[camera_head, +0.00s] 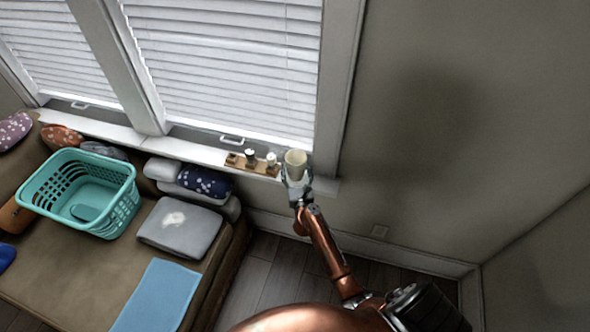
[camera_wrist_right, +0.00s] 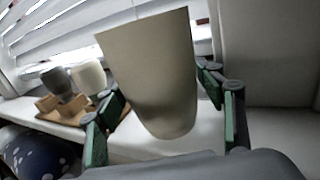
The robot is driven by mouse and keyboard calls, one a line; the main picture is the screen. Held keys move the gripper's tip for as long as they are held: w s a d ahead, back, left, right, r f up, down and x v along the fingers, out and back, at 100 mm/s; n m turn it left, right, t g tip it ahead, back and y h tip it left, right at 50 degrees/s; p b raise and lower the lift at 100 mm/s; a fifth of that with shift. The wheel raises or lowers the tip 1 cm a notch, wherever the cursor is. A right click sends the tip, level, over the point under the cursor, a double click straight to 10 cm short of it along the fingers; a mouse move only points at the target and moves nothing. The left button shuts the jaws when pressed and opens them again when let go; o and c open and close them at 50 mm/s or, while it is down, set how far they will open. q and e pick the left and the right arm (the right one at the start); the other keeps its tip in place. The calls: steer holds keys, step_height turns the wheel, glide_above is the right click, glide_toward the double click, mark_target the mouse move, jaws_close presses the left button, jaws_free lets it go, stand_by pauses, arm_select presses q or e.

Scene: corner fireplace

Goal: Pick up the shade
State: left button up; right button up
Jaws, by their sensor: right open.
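The shade (camera_head: 296,160) is a cream, cup-like piece at the right end of the window sill in the head view. In the right wrist view the shade (camera_wrist_right: 150,60) is large and central, wide at the top and rounded below. My right gripper (camera_head: 295,175) is at the shade. In the wrist view its green-padded fingers (camera_wrist_right: 158,98) are open, one on each side of the shade's lower part. I cannot tell whether either finger touches it. The gripper hides the shade's base in the head view. My left gripper is not in view.
A wooden tray (camera_head: 264,169) with small cups stands on the sill (camera_head: 205,155), just left of the shade. The window frame (camera_head: 340,80) and wall are close behind and to the right. A sofa below holds a teal basket (camera_head: 125,210), folded cloths and pillows.

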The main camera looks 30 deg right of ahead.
mark_target(295, 155)
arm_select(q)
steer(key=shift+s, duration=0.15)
arm_select(e)
steer(key=shift+d, duration=0.1)
steer(key=c, duration=0.6)
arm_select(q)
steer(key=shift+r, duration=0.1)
arm_select(e)
steer(key=shift+w+r, duration=0.1)
steer(key=shift+r, duration=0.1)
steer(key=shift+c, duration=0.2)
